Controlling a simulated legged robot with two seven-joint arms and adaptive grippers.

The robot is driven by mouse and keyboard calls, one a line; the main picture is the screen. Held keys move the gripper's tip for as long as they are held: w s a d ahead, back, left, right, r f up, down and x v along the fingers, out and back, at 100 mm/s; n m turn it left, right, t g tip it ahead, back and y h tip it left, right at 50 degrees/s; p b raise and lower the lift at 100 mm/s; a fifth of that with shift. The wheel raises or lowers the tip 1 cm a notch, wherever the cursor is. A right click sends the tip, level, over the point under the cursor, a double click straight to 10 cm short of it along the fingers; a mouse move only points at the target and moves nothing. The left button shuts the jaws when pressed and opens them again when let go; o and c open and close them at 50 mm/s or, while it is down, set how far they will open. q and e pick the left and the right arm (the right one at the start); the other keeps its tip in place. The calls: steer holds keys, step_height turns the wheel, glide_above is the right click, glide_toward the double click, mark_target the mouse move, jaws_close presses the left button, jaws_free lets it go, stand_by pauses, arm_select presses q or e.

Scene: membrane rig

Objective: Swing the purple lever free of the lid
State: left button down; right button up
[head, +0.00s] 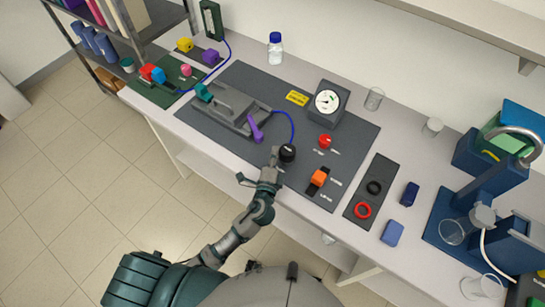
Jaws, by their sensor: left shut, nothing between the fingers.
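The purple lever (256,131) stands at the near right corner of the grey rig (223,116), tilted, its tip toward the bench front. The grey lid (236,101) lies on the rig. A teal lever (203,92) is at the rig's far left end. I cannot tell from here how the purple lever bears on the lid. My left gripper (274,157) is shut and empty near the bench's front edge, below and right of the purple lever and apart from it. It is close to a black knob (288,153). My right gripper is not in view.
A blue tube (291,123) curves from the rig toward the black knob. A dark mat (245,74) lies under the rig. Bare mat lies between lever and gripper.

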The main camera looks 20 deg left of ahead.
mark_target(254, 127)
arm_select(q)
steer(key=w, duration=0.4)
steer(key=w+a, duration=0.1)
steer(key=w, duration=0.1)
steer(key=shift+w+f, duration=0.2)
steer(key=shift+f, duration=0.05)
steer(key=s+a, duration=0.1)
steer(key=s+a+p, duration=0.1)
steer(key=a, duration=0.1)
steer(key=shift+s+r, duration=0.15)
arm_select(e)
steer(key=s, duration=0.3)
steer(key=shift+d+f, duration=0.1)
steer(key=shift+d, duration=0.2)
arm_select(q)
steer(key=shift+a, duration=0.1)
steer(key=shift+a+h, duration=0.15)
steer(key=shift+h, duration=0.15)
